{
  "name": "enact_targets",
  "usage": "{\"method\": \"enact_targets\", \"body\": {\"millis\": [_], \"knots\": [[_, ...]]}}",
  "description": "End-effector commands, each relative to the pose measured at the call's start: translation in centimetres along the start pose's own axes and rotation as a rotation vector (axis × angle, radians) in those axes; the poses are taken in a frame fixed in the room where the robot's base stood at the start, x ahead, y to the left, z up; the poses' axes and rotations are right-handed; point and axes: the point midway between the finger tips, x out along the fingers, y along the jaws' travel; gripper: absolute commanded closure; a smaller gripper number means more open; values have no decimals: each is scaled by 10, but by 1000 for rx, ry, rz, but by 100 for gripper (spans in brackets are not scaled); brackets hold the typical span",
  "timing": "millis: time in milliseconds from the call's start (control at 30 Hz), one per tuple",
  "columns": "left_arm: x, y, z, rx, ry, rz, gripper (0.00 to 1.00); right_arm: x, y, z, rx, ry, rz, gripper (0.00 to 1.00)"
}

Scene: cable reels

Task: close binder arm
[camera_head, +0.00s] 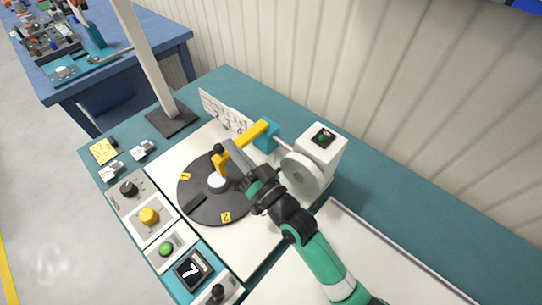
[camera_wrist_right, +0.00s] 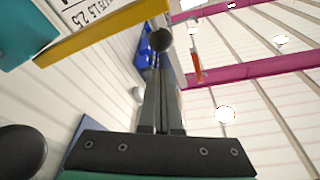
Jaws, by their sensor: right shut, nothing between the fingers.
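The yellow binder arm (camera_head: 250,136) reaches from a teal block (camera_head: 266,135) over the black turntable disc (camera_head: 205,205), and its bent end hangs down near the white hub (camera_head: 217,181). A small black knob (camera_head: 218,148) is at its outer end. My right gripper (camera_head: 229,147) is shut and empty, with its fingertips close beside the arm's outer end. In the right wrist view, the shut fingers (camera_wrist_right: 161,65) point at the black knob (camera_wrist_right: 160,40) beside the yellow arm (camera_wrist_right: 105,32). I cannot tell whether they touch. My left gripper is out of view.
A white machine box (camera_head: 322,150) with a green button and a pale reel (camera_head: 301,174) stand right of the disc. A control panel with a yellow knob (camera_head: 149,216) and a green button (camera_head: 166,249) lies at the front left. A post (camera_head: 148,60) rises behind.

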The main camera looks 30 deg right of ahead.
Motion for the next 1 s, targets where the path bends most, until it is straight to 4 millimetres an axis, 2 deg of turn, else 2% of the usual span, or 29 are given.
{"method": "enact_targets", "body": {"millis": [33,67,300,500,667,1000], "knots": [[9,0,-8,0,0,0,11,0,-6,-16,2,1,-2,100],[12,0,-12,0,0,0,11,0,-8,-23,2,2,-3,100],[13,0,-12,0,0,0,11,-63,-3,-17,3,-4,-2,100],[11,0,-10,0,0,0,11,-96,-2,-17,2,-2,-3,100],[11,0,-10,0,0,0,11,-102,-3,-18,2,-1,-3,100],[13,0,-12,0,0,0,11,-99,-5,-22,1,4,-6,100]]}}
